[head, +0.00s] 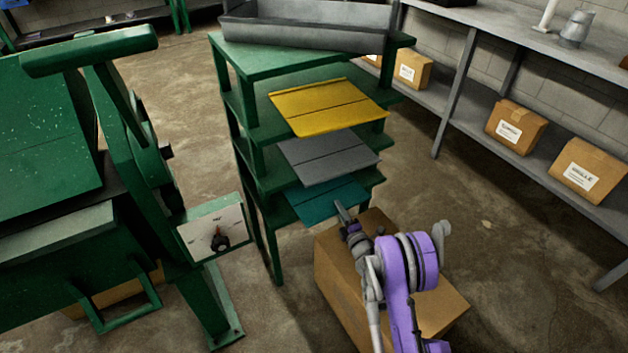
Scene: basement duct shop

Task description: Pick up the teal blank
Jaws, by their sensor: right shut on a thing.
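The teal blank (318,203) is a flat sheet on the lowest visible shelf of a green rack (262,205). A grey blank (325,158) lies on the shelf above it and partly hides its far side. A yellow blank (325,107) lies on the shelf above that. My right gripper (341,211) is at the near right edge of the teal blank, shut on that edge. The blank still appears to lie at shelf level. My left gripper is not in view.
A cardboard box (330,275) stands on the floor under my right arm. A green machine (110,150) with a control panel (212,232) is at left. A grey tray (305,30) tops the rack. A bench (570,60) with boxes runs along the right. Floor between rack and bench is clear.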

